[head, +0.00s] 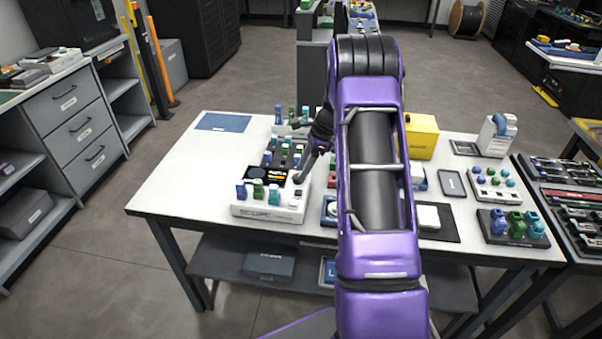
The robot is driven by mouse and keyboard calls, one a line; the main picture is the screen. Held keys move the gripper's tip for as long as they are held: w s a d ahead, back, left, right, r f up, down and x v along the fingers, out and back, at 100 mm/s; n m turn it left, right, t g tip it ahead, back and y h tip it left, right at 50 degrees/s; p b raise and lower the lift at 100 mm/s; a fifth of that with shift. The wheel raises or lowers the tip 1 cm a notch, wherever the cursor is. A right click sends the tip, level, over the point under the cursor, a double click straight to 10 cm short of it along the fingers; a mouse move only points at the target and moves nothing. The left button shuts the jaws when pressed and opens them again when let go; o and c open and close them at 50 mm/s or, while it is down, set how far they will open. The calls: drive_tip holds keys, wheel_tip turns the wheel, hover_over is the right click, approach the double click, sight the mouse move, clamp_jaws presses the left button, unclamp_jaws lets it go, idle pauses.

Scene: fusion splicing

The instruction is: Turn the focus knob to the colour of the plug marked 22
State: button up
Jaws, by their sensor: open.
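The white scope unit (268,212) stands at the front left of the table, with a small dark display (268,172) behind its front row. Blue and green plugs (258,189) stand upright on it, with white parts at the right end of that row. I cannot tell which part is the focus knob or what colour it points to. No plug number is readable, so I cannot pick out the plug marked 22. My gripper (300,178) is open over the scope's right end, pointing down and left. Whether it touches anything is unclear.
More plugs stand in a rack (292,128) behind the scope. A yellow case (421,137), a white block of plugs (490,183) and a dark tray of plugs (513,225) are to the right. The table's left part is clear except for a blue mat (223,122).

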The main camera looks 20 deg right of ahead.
drive_tip(key=shift+x, duration=0.95)
clamp_jaws()
